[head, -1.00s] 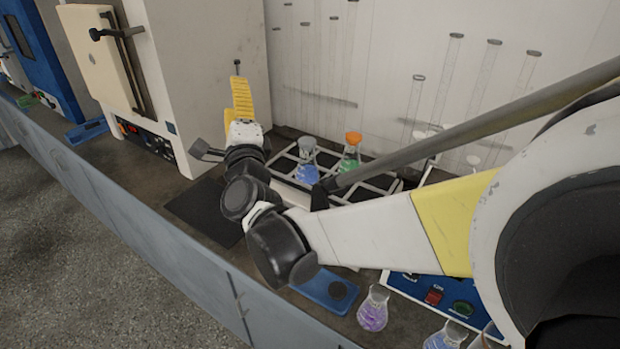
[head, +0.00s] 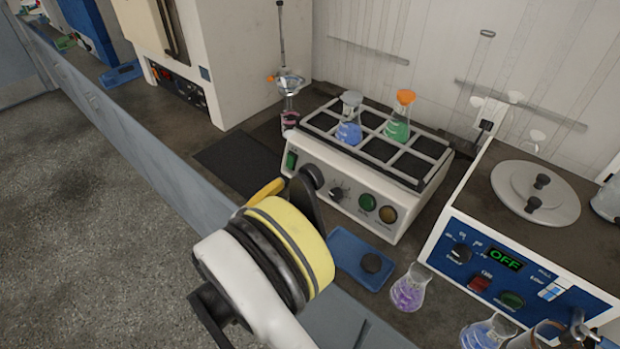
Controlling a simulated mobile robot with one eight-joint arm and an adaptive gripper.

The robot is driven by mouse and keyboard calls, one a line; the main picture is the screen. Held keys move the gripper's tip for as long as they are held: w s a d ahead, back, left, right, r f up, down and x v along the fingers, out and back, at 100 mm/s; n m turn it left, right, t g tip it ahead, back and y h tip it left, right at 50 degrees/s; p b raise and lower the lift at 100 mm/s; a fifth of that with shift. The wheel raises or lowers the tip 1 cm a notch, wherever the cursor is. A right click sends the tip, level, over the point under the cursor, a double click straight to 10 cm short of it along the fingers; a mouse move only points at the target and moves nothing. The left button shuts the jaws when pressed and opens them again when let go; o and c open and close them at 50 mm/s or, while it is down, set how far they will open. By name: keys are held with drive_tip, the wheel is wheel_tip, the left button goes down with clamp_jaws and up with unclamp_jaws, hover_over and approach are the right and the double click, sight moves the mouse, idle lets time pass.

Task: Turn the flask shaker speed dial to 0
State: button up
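The flask shaker (head: 372,206) is a white box with a rack on top, standing on the bench in the middle of the head view. The dial's pointer setting is too small to read. My gripper (head: 298,195) seems to be the dark end of my arm, seen from behind, in front of the panel's lower left. It appears close to the dial in the picture, but I cannot tell whether it touches the shaker. Its fingertips are not clear.
Blue (head: 349,128) and green (head: 398,124) flasks stand in the rack. A blue tray (head: 346,246) and a purple flask (head: 410,290) are in front. A hotplate-like unit (head: 540,275) reading OFF is at right. A dark mat (head: 238,163) lies left.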

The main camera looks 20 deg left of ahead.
sight(306, 178)
drive_tip(key=b+x, duration=0.2)
drive_tip(key=x, duration=0.5)
drive_tip(key=shift+w, duration=0.1)
clamp_jaws()
